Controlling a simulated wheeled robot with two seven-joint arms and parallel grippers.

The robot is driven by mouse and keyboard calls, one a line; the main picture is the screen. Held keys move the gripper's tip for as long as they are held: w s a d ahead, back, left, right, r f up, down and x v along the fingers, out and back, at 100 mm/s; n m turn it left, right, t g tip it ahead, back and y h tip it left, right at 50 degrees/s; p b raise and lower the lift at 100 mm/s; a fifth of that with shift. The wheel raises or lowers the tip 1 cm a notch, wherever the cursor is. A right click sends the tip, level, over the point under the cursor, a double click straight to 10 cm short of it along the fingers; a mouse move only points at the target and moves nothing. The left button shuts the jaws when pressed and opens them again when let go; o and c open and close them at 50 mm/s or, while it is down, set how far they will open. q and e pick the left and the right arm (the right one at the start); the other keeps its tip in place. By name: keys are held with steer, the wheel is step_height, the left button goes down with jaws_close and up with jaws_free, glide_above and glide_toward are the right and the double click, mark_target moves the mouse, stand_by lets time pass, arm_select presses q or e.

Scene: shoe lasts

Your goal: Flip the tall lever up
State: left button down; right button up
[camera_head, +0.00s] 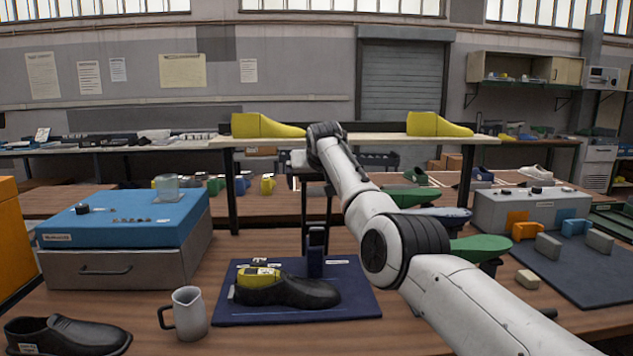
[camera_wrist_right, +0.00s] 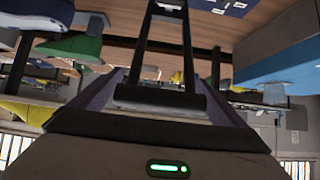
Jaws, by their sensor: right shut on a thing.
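A dark upright piece (camera_head: 316,262) stands at the back of a navy mat (camera_head: 345,300), behind a black shoe (camera_head: 290,292) with a yellow last in it. I cannot tell for sure whether it is the tall lever. My right gripper (camera_head: 316,232) points down, its fingers closed around the top of this piece; the arm partly hides the hand. In the right wrist view, the two dark fingers (camera_wrist_right: 168,8) come together at the top edge, and what they hold is mostly out of frame. My left gripper is not in view.
A blue-topped box (camera_head: 120,222) with small knobs stands left. A grey cup (camera_head: 188,312) and a black shoe (camera_head: 65,336) are near the front left. A shelf (camera_head: 270,140) with yellow lasts crosses behind. A grey control box (camera_head: 530,208) is at right.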

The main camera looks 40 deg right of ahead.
steer(key=shift+s+f, duration=0.1)
steer(key=shift+f, duration=0.5)
steer(key=o, duration=1.1)
steer(key=shift+o, duration=0.3)
steer(key=shift+w+d, duration=0.15)
steer(key=shift+w, duration=0.1)
steer(key=b+v, duration=0.5)
steer(key=v, duration=0.5)
steer(key=shift+r, duration=0.1)
